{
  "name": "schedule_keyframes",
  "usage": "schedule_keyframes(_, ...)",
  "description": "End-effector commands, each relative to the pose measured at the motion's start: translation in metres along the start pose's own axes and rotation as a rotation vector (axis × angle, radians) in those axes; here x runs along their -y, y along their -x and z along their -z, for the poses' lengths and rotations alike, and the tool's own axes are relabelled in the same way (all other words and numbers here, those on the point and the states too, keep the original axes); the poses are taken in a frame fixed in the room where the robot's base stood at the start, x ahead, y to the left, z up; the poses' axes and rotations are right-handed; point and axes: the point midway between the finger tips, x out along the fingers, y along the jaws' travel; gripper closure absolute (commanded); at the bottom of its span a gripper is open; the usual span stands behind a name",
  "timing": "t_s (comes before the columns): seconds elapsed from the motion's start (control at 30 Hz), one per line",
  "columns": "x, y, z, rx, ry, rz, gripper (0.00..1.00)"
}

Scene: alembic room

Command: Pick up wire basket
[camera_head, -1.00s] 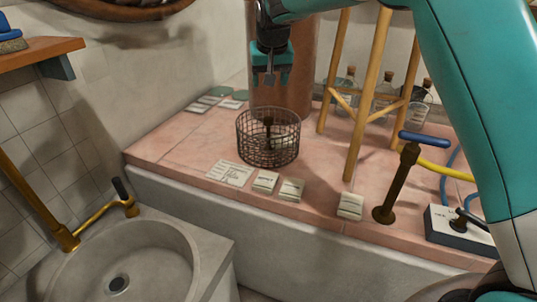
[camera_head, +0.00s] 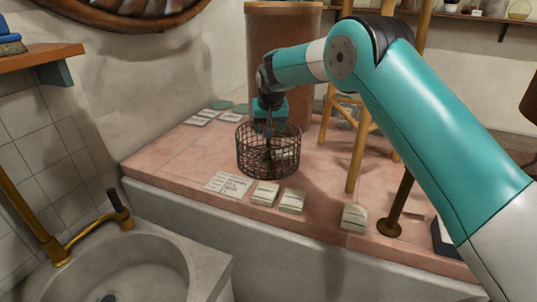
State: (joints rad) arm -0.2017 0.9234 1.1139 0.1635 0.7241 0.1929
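The wire basket (camera_head: 268,161) is a dark, round, open mesh basket standing upright on the pink tiled counter. A dark upright piece shows inside it, and something pale is partly hidden behind the mesh. My gripper (camera_head: 270,130) points down at the basket's top, over its middle near the rim. Its fingertips are small and dark against the mesh. I cannot tell whether they are open or shut, or whether they touch the basket.
Paper labels (camera_head: 228,185) lie in front of the basket on the counter (camera_head: 165,155). A brown cylinder (camera_head: 285,50) stands behind it. A wooden stand (camera_head: 358,150) and a brown post (camera_head: 400,205) are to the right. A stone basin (camera_head: 150,265) is at front left.

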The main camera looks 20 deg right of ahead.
Motion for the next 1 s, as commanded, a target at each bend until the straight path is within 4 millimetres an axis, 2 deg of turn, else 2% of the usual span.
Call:
schedule_keyframes(0.03, 0.000, -0.011, -0.001, 0.000, 0.000, 0.000, 0.35)
schedule_keyframes(0.1, 0.000, -0.018, -0.001, 0.000, 0.001, 0.000, 0.35)
schedule_keyframes(0.4, 0.000, -0.022, 0.000, -0.001, 0.000, 0.000, 0.35)
schedule_keyframes(0.47, 0.000, -0.022, 0.000, -0.001, 0.000, 0.000, 0.47)
schedule_keyframes(0.7, 0.000, -0.022, 0.000, -0.001, 0.000, 0.000, 1.00)
schedule_keyframes(1.0, 0.000, -0.020, 0.002, -0.003, 0.000, 0.001, 1.00)
